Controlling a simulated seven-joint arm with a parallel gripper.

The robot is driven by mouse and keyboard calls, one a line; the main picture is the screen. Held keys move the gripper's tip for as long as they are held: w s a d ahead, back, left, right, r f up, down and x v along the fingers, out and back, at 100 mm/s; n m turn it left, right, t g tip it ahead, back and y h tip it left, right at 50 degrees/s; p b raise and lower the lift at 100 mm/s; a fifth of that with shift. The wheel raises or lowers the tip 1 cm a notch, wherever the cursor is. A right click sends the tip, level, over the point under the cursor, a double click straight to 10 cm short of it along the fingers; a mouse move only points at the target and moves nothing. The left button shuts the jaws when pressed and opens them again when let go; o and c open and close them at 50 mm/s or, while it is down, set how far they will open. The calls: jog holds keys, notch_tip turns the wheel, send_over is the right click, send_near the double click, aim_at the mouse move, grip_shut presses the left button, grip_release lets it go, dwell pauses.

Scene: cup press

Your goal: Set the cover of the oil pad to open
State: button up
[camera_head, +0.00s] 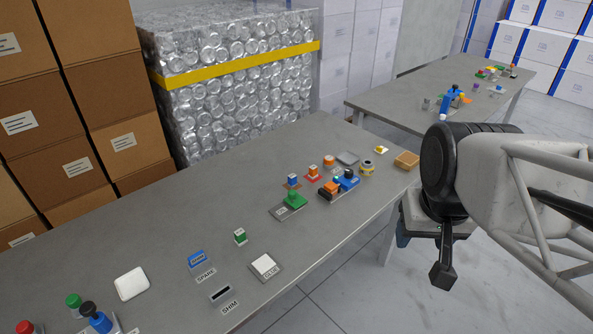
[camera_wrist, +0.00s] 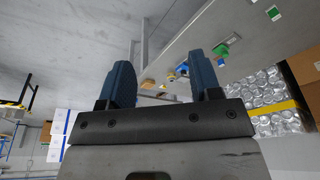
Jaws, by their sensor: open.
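I cannot tell for certain which thing is the oil pad, as most labels are too small to read. In the head view, a green piece (camera_head: 294,198) sits on a grey labelled plate (camera_head: 280,212) near the table's middle; it may be this one, but I cannot tell whether it has a cover. My gripper (camera_wrist: 160,62) is open and empty in the wrist view, with two blue fingers apart. It is off the table's right end, away from the objects. In the head view its fingers are mostly hidden by my arm.
Crushed cans (camera_head: 235,100) and cartons (camera_head: 110,90) stand behind.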

jog(key=w+a+m, duration=0.2)
jog(key=w+a, duration=0.2)
jog(key=w, duration=1)
jog(key=m+g, duration=0.3)
jog(key=m, duration=0.3)
send_over(292, 191)
jog(key=f, duration=2.4)
jog(key=shift+s+d+f, duration=0.2)
jog(key=shift+s+f, duration=0.1)
jog(key=shift+f, duration=0.1)
jog(key=shift+w+a+f, duration=0.2)
jog(key=shift+f, duration=0.15)
jog(key=shift+f, duration=0.1)
jog(key=shift+f, duration=3.75)
